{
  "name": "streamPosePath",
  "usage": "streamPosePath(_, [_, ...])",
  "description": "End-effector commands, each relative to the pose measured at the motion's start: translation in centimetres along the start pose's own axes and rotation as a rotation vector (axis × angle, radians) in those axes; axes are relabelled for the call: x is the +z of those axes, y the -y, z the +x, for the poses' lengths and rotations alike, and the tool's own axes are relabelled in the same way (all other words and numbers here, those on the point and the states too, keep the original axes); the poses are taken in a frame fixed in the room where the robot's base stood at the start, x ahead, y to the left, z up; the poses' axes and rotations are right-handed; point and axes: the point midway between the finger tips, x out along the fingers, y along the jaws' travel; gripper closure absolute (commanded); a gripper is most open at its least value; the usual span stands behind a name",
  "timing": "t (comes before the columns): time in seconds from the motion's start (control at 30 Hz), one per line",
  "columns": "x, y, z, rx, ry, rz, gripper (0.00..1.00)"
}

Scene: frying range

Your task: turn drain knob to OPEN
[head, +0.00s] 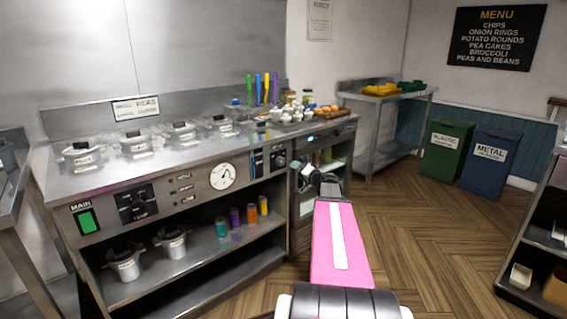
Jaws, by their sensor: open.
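A dark control plate with a round knob (278,160) sits at the right end of the steel range's front panel in the head view. Another dark plate with a knob (137,203) is at the left, beside the green MAIN switch (86,221). The lettering is too small to tell which is the drain knob or how it is set. My gripper (307,172) is at the far end of my pink arm, just right of and slightly below the right-hand knob, apparently apart from it. It is open and looks empty; its fingers are small and partly hidden by my wrist.
The range (180,250) has a round gauge (222,176) and lidded pots on top. Its lower shelf holds two pots and several coloured bottles. Bowls and utensils crowd its right end. A steel table (385,97) and two bins (447,148) stand behind.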

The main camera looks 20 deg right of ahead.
Motion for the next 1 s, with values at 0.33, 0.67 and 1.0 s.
streamPosePath(0.33, [-0.3, -0.1, 4.5, -0.004, -0.003, 0.001, 0.29])
streamPosePath(0.67, [-0.2, -0.1, 9.5, -0.002, -0.003, 0.002, 0.29])
streamPosePath(1.0, [-0.1, 0.0, 10.8, -0.002, -0.003, 0.002, 0.29])
